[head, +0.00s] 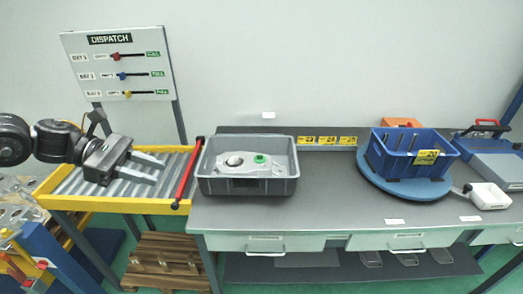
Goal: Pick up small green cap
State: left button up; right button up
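A small green cap (259,159) sits on a light grey casting (240,170) inside a grey crate (248,187) on the bench. My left gripper (149,168) comes in from the left over the roller conveyor. Its two fingers are apart with nothing visible between them. It is left of the crate and apart from the cap. My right gripper is not in this view.
A red bar (187,172) stands between the conveyor (100,186) and the crate. A blue bin (408,158) sits on a blue round plate at the right. The bench (330,190) between crate and plate is clear.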

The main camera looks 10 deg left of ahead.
aim_at(260, 159)
jog(key=i, duration=1.4)
